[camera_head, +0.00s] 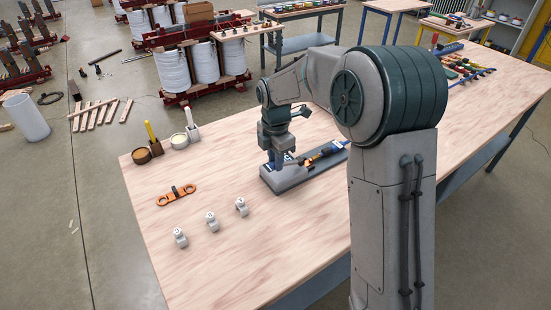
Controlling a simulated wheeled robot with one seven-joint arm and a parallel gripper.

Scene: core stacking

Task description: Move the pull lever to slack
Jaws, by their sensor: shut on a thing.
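A long grey fixture (290,184) lies on the wooden table, with a blue part, an orange-and-dark piece (322,154) and a small white label on it. My gripper (281,163) points down over the fixture's left end and is shut there. The thing between its fingers appears to be the pull lever, but the fingers hide nearly all of it. The lever's exact position cannot be made out.
An orange two-ring piece (176,195) and three small grey-white fittings (212,221) lie on the table (260,270) left of the fixture. Two pots with brushes (148,150) stand at the back left edge. Tools lie far right. The front left tabletop is clear.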

